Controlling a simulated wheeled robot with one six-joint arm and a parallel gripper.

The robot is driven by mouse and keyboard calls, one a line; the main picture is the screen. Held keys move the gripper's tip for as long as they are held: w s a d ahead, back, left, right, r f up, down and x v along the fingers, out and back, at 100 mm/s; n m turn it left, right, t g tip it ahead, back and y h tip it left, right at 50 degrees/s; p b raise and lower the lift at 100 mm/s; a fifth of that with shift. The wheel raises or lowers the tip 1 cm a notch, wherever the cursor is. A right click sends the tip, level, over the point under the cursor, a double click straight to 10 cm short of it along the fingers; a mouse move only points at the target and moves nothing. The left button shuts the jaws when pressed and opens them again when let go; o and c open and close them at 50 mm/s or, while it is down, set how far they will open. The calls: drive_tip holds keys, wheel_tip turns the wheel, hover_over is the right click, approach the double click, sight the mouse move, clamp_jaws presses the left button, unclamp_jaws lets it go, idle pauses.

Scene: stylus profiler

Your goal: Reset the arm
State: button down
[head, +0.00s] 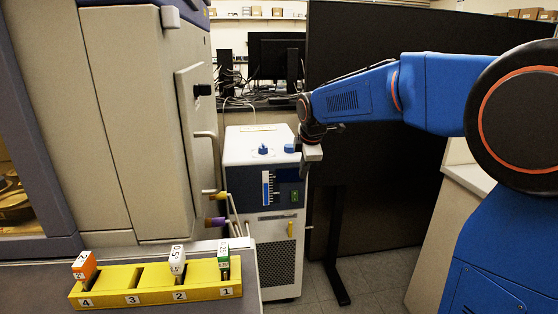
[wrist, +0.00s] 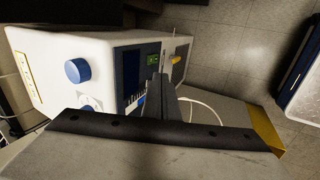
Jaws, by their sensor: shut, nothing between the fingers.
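My blue arm reaches in from the right in the head view, with my gripper (head: 312,160) pointing down in front of the white chiller-like unit (head: 252,143). In the wrist view my gripper (wrist: 157,84) shows its dark fingers together, with nothing held. The white unit also shows in the wrist view (wrist: 110,42), with a blue knob (wrist: 77,71) and a green switch (wrist: 153,60). Whether the fingers touch the unit cannot be told; they look apart from it.
A yellow rack (head: 128,296) with numbered slots stands at lower left, holding an orange-topped (head: 84,265), a white-topped (head: 178,261) and a green-topped piece (head: 223,262). Slot 3 is empty. A large beige cabinet (head: 128,120) stands left; a dark partition (head: 385,180) stands behind my arm.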

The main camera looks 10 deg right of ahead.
drive_tip(key=s+d+m, duration=0.3)
drive_tip(key=s+m, duration=0.2)
drive_tip(key=s, duration=0.6)
drive_tip(key=s+d+m, duration=0.3)
drive_tip(key=s+m, duration=0.1)
drive_tip(key=s, duration=0.8)
drive_tip(key=s+d+f+m, duration=0.1)
drive_tip(key=s+f+m, duration=0.3)
drive_tip(key=s, duration=0.5)
drive_tip(key=s+d+f+m, duration=0.1)
drive_tip(key=s+f+m, duration=0.3)
drive_tip(key=s, duration=0.4)
drive_tip(key=shift+s+m, duration=0.3)
drive_tip(key=shift+s, duration=0.1)
